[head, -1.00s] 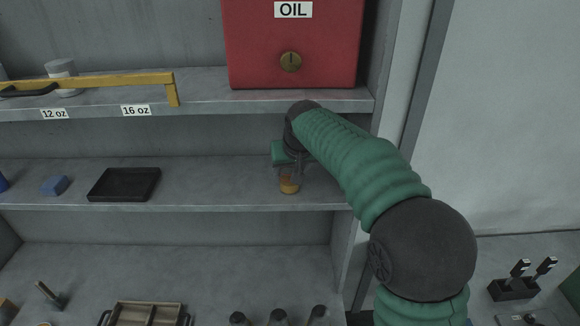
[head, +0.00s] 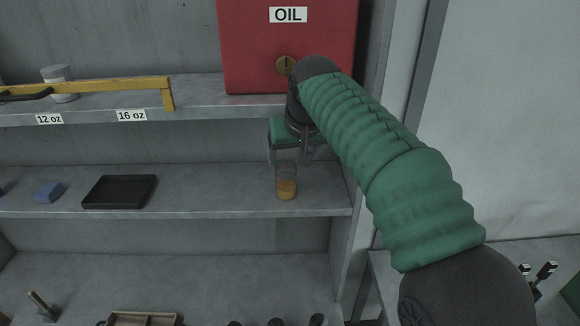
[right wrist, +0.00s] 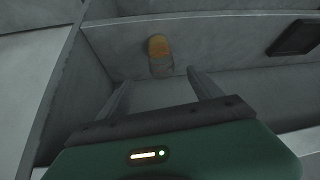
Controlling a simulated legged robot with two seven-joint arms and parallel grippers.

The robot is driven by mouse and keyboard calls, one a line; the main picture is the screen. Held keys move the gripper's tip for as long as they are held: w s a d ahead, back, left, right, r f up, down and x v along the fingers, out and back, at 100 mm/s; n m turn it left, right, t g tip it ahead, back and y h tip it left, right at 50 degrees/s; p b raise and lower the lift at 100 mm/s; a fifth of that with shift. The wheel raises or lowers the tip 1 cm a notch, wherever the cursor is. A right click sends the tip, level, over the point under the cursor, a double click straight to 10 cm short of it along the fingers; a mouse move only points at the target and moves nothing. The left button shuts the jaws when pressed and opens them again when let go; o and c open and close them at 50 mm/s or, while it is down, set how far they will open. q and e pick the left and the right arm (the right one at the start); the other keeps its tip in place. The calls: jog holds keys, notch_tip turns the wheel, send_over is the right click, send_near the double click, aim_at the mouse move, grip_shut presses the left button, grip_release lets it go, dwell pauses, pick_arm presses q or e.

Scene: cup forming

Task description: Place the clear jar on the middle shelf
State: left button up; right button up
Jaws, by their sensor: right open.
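The clear jar (head: 286,187), with amber contents in its lower part, stands upright on the middle shelf (head: 225,192), toward the right end. It also shows in the right wrist view (right wrist: 160,57), beyond the fingertips. My left gripper is not in view.
A black tray (head: 119,191) and a blue block (head: 49,191) lie on the middle shelf to the left. A red oil box (head: 287,50) and a yellow bar (head: 110,86) are on the upper shelf. The shelf between tray and jar is clear.

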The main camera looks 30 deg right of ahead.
jog(key=s+a+f+n+g+y, duration=0.15)
jog(key=a+f, duration=0.25)
jog(key=f, duration=0.5)
jog(key=s+a+f+n, duration=0.1)
jog(key=s+a+f, duration=0.25)
jog(key=f, duration=0.65)
jog(key=s+a+f+n+g, duration=0.1)
jog(key=s+a+f, duration=0.2)
jog(key=s+f, duration=0.3)
jog(key=s+a+f+g, duration=0.1)
jog(key=s+a+f, duration=0.3)
jog(key=s+f, duration=0.3)
jog(key=shift+s+f+n+y, duration=0.2)
jog(key=shift+f+n+y, duration=0.2)
jog(key=shift+f, duration=0.4)
jog(key=shift+w, duration=0.1)
